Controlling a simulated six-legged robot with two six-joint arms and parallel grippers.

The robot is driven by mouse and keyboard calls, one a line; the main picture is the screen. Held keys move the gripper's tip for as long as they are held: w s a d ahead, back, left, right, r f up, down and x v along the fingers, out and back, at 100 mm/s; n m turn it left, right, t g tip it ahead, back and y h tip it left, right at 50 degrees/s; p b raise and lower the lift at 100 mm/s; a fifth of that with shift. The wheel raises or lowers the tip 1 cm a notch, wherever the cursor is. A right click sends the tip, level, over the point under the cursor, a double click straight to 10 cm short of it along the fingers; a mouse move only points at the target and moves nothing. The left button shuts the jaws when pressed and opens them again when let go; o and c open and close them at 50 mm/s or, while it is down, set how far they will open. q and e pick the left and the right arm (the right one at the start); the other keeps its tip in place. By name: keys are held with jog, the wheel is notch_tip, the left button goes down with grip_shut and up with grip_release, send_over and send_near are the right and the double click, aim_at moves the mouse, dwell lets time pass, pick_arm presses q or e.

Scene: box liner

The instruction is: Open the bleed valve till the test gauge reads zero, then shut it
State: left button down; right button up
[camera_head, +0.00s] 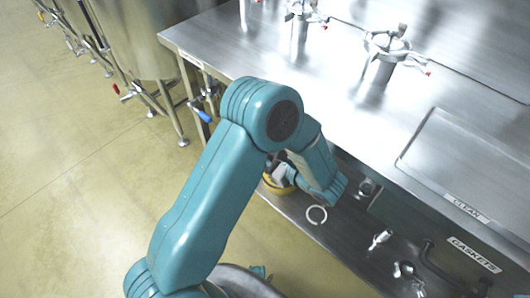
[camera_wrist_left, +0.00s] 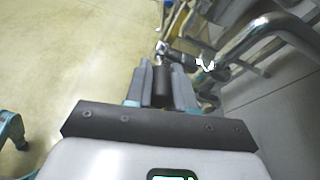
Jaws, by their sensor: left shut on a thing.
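My left arm crosses the head view, and its wrist end hangs beside the bench edge; its fingertips are hidden there. In the left wrist view my left gripper (camera_wrist_left: 162,82) is shut on a dark cylindrical part (camera_wrist_left: 162,88), seen end-on between the two grey fingers. I cannot tell whether this is the bleed valve's handle. A metal fitting (camera_wrist_left: 161,48) and a dark bar (camera_wrist_left: 187,58) lie just beyond it. In the head view a yellow round object (camera_head: 272,185) is partly covered by my wrist; I cannot tell whether it is the test gauge. No gauge reading is legible. My right gripper is out of view.
The steel bench (camera_head: 330,110) carries clamp-topped fittings (camera_head: 385,47). A lower shelf holds a white ring (camera_head: 316,214) and small fittings (camera_head: 380,239). A blue-handled valve (camera_head: 205,116) sits by the bench leg. A steel tank (camera_head: 135,40) stands behind. The floor at left is clear.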

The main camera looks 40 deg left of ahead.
pick_arm(q)
jog(key=shift+a+r+h+p, duration=0.25)
jog(key=shift+r+h+p, duration=0.25)
jog(key=shift+h+p, duration=0.25)
jog(key=shift+a+r+h+p, duration=0.2)
jog(key=shift+r+h+p, duration=0.3)
jog(key=shift+h, duration=0.35)
jog(key=c, duration=1)
grip_release()
jog(key=shift+o, duration=0.2)
jog(key=shift+d+r, duration=0.15)
jog(key=shift+d, duration=0.05)
jog(key=s+d, duration=0.1)
jog(key=d, duration=1.1)
jog(key=shift+d+r, duration=0.2)
jog(key=shift+d, duration=0.05)
